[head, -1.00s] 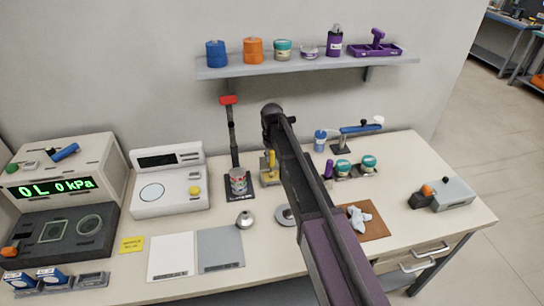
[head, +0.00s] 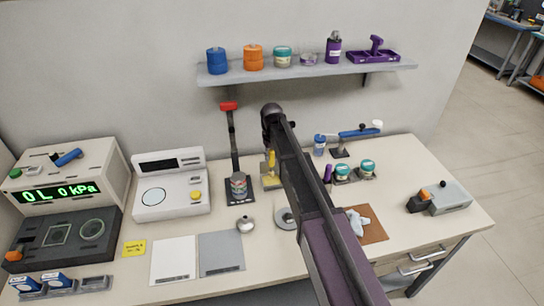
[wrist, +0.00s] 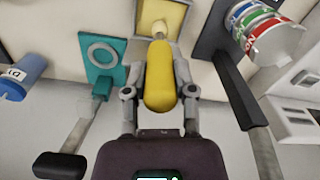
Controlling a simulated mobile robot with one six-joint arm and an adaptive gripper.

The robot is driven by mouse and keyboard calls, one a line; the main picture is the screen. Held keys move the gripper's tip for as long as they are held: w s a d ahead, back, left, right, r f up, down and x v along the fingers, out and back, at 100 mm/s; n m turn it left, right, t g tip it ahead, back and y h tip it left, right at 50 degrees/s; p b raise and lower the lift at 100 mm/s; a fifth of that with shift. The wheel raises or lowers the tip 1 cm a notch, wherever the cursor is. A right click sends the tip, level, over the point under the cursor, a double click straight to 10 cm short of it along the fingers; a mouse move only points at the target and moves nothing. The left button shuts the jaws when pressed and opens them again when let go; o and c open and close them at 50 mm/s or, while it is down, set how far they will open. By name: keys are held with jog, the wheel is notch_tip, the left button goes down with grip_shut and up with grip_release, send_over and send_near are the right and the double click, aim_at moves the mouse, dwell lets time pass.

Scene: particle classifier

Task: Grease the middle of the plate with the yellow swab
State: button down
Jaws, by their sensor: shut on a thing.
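The yellow swab (wrist: 158,88) is in the wrist view, its thick handle between the two fingers of my gripper (wrist: 160,60). My gripper is shut on it. The swab's narrow end points at a pale round part of a yellow holder (wrist: 180,14); I cannot tell if it touches. The holder shows in the head view (head: 271,183), beside my arm. A teal plate with a pale ring (wrist: 103,54) lies left of the swab in the wrist view. In the head view my arm hides my gripper. I cannot tell for sure which plate is meant.
A can (head: 238,186) on a dark stand with a red-topped post (head: 229,106) is close left of the holder. A round metal disc (head: 284,218) lies in front. Jars (head: 342,170) and a blue-armed stand (head: 358,133) are right of my arm. A shelf (head: 310,72) runs above.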

aim_at(271, 151)
jog(key=shift+r+p, duration=2)
jog(key=shift+r, duration=0.25)
jog(key=shift+s, duration=0.1)
